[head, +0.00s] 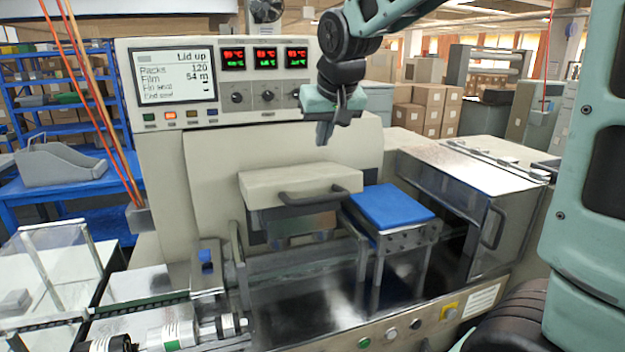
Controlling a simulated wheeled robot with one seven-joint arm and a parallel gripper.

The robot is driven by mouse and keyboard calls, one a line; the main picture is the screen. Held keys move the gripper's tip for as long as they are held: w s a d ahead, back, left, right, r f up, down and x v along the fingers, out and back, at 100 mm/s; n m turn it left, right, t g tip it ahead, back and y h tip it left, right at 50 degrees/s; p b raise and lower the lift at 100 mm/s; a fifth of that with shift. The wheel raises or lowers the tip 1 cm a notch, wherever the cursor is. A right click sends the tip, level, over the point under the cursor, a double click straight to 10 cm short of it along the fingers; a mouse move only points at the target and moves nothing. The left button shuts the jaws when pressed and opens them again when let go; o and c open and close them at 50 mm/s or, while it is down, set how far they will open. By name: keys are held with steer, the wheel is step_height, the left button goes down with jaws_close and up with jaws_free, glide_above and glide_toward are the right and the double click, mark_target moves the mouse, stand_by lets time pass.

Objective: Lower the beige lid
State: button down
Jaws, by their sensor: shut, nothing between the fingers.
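The beige lid (300,182) is a flat box-shaped cover in the middle of the wrapping machine, raised above the machine's bed. A dark bar handle (312,196) runs along its front edge. My gripper (324,132) hangs from my arm above and behind the lid's right half in the picture, pointing down. Its dark fingers are shut and empty, apart from the handle. The machine's screen (178,76) reads "Lid up".
A blue-topped block (392,206) on metal legs stands right of the lid. The control panel (225,85) rises behind at the left. The dark bed (325,305) in front is clear.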

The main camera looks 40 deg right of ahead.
steer(key=shift+f, duration=0.1)
steer(key=f+p, duration=0.1)
steer(key=f, duration=0.2)
steer(key=w+f+p, duration=0.1)
steer(key=f+p, duration=0.1)
steer(key=f, duration=0.2)
steer(key=w+f+p, duration=0.1)
steer(key=f, duration=0.2)
steer(key=shift+w+d+f, duration=0.2)
steer(key=shift+d+f, duration=0.1)
steer(key=shift+f, duration=0.05)
steer(key=shift+s+f, duration=0.2)
steer(key=shift+f, duration=0.05)
steer(key=shift+f, duration=0.1)
